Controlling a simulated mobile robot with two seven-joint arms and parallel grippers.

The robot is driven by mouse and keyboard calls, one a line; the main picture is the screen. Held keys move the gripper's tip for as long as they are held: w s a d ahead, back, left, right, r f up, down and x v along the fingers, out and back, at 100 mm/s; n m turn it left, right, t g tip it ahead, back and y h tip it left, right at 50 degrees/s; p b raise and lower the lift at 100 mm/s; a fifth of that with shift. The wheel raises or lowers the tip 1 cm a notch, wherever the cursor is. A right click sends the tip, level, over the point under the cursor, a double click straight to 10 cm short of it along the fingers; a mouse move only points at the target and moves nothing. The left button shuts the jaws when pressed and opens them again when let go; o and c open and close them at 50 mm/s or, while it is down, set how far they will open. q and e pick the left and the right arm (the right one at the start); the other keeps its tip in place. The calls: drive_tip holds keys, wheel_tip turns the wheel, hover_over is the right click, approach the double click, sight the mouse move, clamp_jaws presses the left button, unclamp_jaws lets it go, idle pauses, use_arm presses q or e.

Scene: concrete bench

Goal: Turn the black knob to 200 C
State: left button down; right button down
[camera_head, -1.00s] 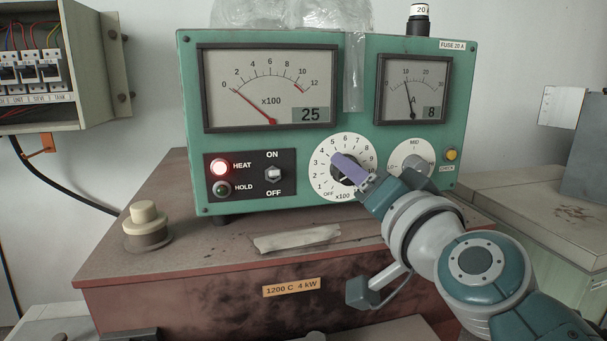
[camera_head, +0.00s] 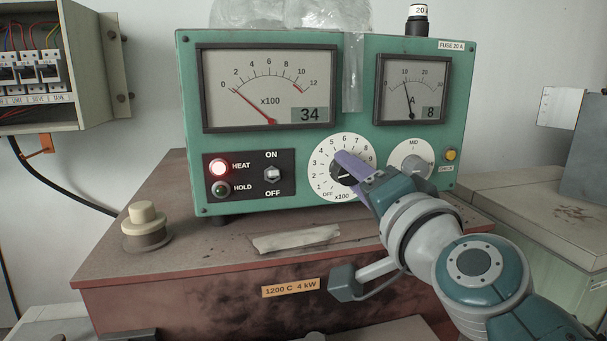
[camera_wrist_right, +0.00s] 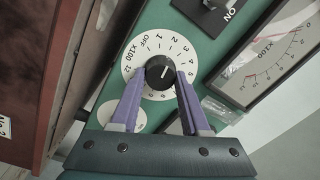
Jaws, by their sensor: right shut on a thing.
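The black knob (camera_wrist_right: 160,73) sits at the centre of a white dial (camera_head: 325,186) marked OFF and numbers, x100, on the green panel. My right gripper (camera_head: 347,168) has its purple fingers shut around the knob, one on each side in the wrist view (camera_wrist_right: 161,76). The knob's white line points up and to the right in the wrist view; I cannot tell its exact mark. In the head view the fingers hide most of the knob and part of the dial. My left gripper is not in view.
The large meter (camera_head: 270,88) shows 34, its needle low. The small meter (camera_head: 412,88) shows 8. The HEAT lamp (camera_head: 219,168) glows red beside a toggle switch (camera_head: 272,174). A smaller grey knob (camera_head: 414,167) is close to my gripper's right.

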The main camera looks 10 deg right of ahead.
drive_tip(key=shift+c, duration=1.9)
unclamp_jaws()
drive_tip(key=s+b, duration=0.1)
drive_tip(key=s, duration=0.9)
drive_tip(key=shift+d+f+b, duration=0.15)
drive_tip(key=shift+d+b, duration=0.15)
drive_tip(key=shift+b, duration=0.05)
